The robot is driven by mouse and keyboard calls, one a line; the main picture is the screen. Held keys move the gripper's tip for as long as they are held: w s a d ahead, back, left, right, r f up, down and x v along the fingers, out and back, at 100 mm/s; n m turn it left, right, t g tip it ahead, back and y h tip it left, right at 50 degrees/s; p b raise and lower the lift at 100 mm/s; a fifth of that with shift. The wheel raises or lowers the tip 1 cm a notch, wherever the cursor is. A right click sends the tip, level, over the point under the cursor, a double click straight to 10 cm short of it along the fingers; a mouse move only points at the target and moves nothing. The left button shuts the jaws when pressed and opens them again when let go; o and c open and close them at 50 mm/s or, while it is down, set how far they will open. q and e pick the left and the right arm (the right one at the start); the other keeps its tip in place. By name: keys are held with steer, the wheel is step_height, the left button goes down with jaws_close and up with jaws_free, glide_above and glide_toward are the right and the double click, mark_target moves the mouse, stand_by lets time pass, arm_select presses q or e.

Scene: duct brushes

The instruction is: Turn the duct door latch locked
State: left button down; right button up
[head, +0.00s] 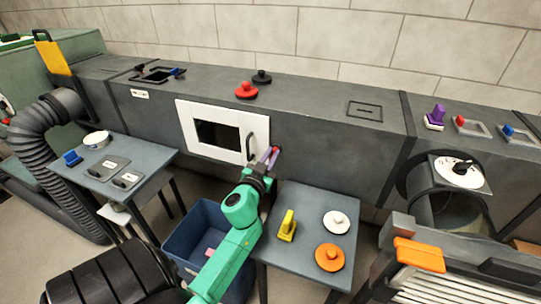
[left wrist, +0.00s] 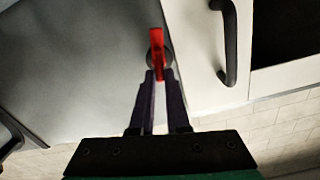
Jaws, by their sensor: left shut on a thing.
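The duct door (head: 182,120) is a white panel with a dark window and a black handle (head: 250,147). It looks flat against the grey duct front. The latch (left wrist: 156,48) is a red bar on a round dark base, just beside the door's edge; in the left wrist view the bar runs roughly along that edge. It also shows as a small red spot in the head view (head: 276,149). My left gripper (left wrist: 157,78) is shut on the latch's near end, its purple fingers close together. In the head view the gripper (head: 269,156) partly hides the latch. My right gripper is not in view.
Below the door stand a blue bin (head: 205,222) and a small table (head: 305,252) with a yellow block, a white disc and an orange disc. Another table (head: 150,160) is at left. Red and black knobbed discs (head: 247,91) sit on the duct top.

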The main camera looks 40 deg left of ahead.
arm_select(q)
steer(key=m, duration=0.8)
steer(key=shift+w+d+f+b, duration=0.1)
steer(key=shift+d+f+b, duration=0.15)
steer(key=shift+b, duration=0.05)
steer(key=m, duration=0.4)
steer(key=shift+d+f+m, duration=0.1)
steer(key=shift+m, duration=0.2)
steer(key=shift+m+b, duration=0.4)
steer(key=shift+m, duration=1.2)
steer(key=c, duration=1)
jaws_free()
steer(key=shift+o, duration=0.5)
steer(key=shift+w+f, duration=0.15)
steer(key=shift+f, duration=0.05)
